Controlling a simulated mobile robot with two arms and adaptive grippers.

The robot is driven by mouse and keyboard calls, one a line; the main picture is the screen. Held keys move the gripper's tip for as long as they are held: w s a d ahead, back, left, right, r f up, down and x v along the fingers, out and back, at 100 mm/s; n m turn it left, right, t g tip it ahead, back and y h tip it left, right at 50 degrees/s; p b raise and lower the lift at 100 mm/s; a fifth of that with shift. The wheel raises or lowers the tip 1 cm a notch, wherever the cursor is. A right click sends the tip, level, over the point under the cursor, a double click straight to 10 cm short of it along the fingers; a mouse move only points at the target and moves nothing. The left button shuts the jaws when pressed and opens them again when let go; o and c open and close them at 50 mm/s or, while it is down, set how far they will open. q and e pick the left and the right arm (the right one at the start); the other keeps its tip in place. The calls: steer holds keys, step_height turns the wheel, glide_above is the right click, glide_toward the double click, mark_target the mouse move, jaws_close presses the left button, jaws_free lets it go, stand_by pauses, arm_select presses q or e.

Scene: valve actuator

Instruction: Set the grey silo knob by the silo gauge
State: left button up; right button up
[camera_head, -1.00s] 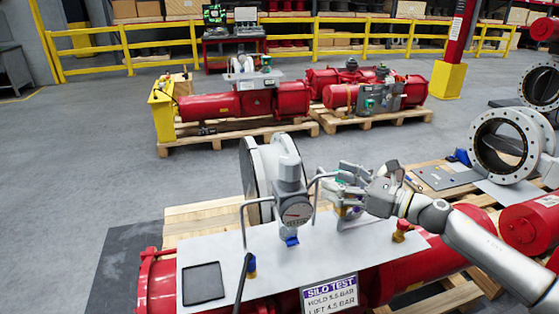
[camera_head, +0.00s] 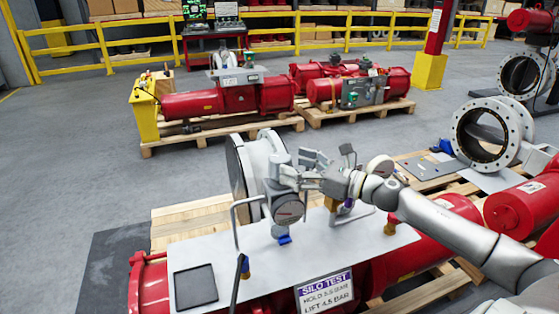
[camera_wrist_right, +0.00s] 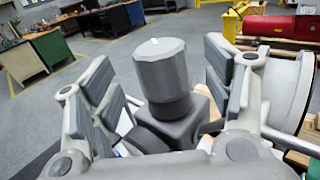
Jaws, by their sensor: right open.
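The grey silo knob (camera_wrist_right: 162,72) is a faceted cylinder on a grey block. In the right wrist view it stands between the two fingers of my right gripper (camera_wrist_right: 158,88), with gaps at both sides. In the head view my right gripper (camera_head: 297,167) is open at the valve body, and its fingers partly hide the knob (camera_head: 279,163). The round silo gauge (camera_head: 288,208) faces forward just below; its needle is too small to read. A "SILO TEST" sign (camera_head: 323,290) gives hold and lift values in bar. My left gripper is not in view.
A bent pipe (camera_head: 237,214) rises left of the gauge, and brass fittings (camera_head: 390,227) stand on the light plate (camera_head: 350,238). A black square pad (camera_head: 195,287) lies at the plate's left. Red cylinders (camera_head: 458,208) lie at the right.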

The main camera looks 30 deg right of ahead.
mark_target(280, 161)
steer(key=shift+p+x, duration=0.55)
steer(key=shift+x, duration=1.45)
steer(key=shift+w+a, duration=0.3)
steer(key=shift+w, duration=0.2)
